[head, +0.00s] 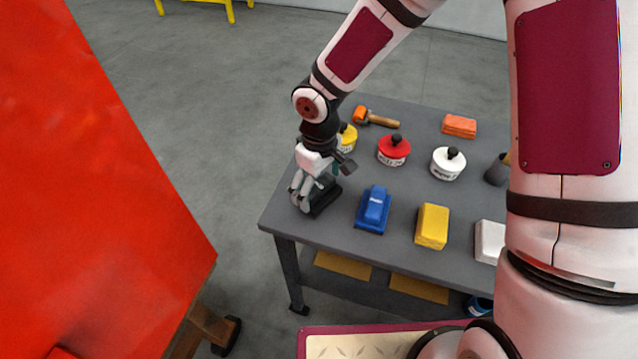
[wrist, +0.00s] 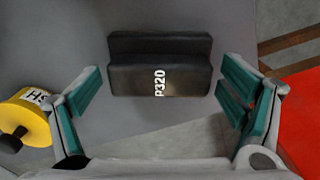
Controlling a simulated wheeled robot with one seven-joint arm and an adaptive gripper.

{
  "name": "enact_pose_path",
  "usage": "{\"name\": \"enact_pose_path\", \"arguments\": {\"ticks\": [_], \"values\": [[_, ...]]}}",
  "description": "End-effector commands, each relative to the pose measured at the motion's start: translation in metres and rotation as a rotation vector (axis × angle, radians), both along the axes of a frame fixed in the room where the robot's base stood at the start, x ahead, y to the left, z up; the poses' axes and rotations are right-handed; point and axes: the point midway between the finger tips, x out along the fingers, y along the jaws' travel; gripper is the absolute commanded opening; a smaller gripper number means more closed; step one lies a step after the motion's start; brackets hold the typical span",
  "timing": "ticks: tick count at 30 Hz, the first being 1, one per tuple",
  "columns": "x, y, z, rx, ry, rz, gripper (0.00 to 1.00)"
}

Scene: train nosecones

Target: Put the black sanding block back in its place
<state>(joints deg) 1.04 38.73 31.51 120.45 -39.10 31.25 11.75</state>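The black sanding block (head: 325,199) rests on the grey table near its left front corner. In the wrist view the block (wrist: 140,78) shows "P320" in white and lies ahead of my fingertips. My gripper (head: 313,197) is over the block in the head view and partly hides it. In the wrist view my gripper (wrist: 158,92) is open, with one green-padded finger on each side of the block. A gap shows between the left finger and the block; the right finger is close to the block's right end. I cannot tell whether it touches.
A blue block (head: 374,209), a yellow block (head: 432,226) and a white block (head: 490,241) line the table (head: 285,222) to the right. Behind stand yellow (head: 348,138), red (head: 394,150) and white (head: 448,163) tins, a hammer (head: 376,119) and an orange block (head: 459,126). A red panel (head: 90,180) fills the left.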

Motion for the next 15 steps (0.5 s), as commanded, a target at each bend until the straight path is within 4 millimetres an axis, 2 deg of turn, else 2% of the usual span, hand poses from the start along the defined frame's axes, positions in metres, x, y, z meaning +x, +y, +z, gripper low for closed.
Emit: {"name": "enact_pose_path", "arguments": {"ticks": [10,15], "values": [[0.0,0.0,0.001,0.001,-0.001,0.0,0.95],[0.001,0.0,0.018,0.001,-0.004,-0.003,0.95]]}}
